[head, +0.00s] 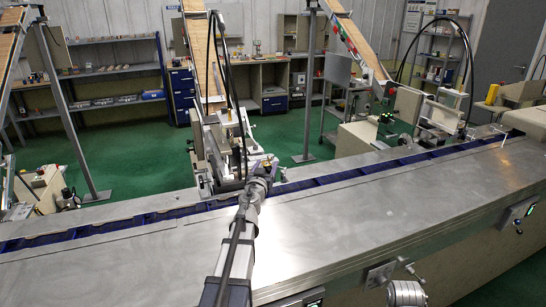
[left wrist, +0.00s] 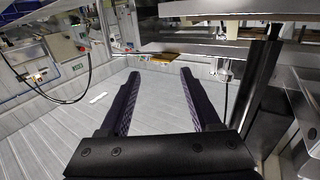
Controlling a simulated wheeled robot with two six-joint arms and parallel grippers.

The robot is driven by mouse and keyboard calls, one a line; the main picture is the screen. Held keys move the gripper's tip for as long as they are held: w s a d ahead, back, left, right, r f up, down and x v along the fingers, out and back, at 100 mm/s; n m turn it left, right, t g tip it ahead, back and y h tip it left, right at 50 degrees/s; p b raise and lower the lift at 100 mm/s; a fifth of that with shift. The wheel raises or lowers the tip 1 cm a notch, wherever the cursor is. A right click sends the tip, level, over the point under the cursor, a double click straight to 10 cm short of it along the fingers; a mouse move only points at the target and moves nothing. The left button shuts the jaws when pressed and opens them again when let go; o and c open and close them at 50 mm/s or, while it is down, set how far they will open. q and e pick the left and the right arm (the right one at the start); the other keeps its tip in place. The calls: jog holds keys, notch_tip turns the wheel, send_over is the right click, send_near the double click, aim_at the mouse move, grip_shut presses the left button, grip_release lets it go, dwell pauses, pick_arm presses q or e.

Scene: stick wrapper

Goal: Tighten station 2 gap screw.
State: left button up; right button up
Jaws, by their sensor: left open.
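My left arm reaches up the middle of the head view, and its gripper (head: 262,168) is at the foot of the middle feeder station (head: 222,140), at the far side of the conveyor. In the left wrist view the two dark, ridged fingers of this gripper (left wrist: 158,78) are wide apart with nothing between them. A small metal fitting (left wrist: 225,70) hangs under a metal plate, just right of the right fingertip and apart from it. I cannot tell whether it is the gap screw. My right gripper is not in view.
A steel conveyor bed (head: 350,225) with a blue channel runs across the head view. Another feeder station (head: 435,115) stands at the right. In the left wrist view a metal plate (left wrist: 220,8) overhangs, and a dark post (left wrist: 262,85) stands close on the right.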

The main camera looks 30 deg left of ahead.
aim_at(270, 157)
pick_arm(q)
jog(key=x, duration=0.8)
jog(key=shift+s, duration=0.1)
grip_shut()
dwell(0.4)
